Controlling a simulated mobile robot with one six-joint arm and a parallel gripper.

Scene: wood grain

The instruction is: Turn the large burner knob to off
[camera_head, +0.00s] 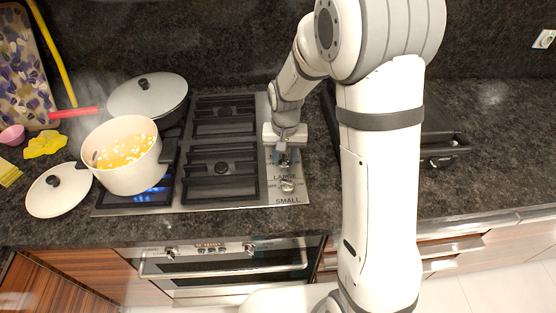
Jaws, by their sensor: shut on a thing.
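The stove (232,197) has a steel panel on its right side with the words LARGE and SMALL. The large burner knob beside LARGE is mostly hidden by my gripper, so its angle cannot be read. My gripper (285,158) points down at that spot and is shut on the knob. The small burner knob (288,185) shows just in front of it, apart from the gripper. A blue flame (150,194) burns under the white pot (138,178) on the front left burner.
The steaming pot holds yellow food. A lidded pan (150,98) with a red handle stands behind it. A pot lid (58,190) lies at the left. The right-hand grates (221,174) are empty. A dark appliance (440,140) stands right of my arm.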

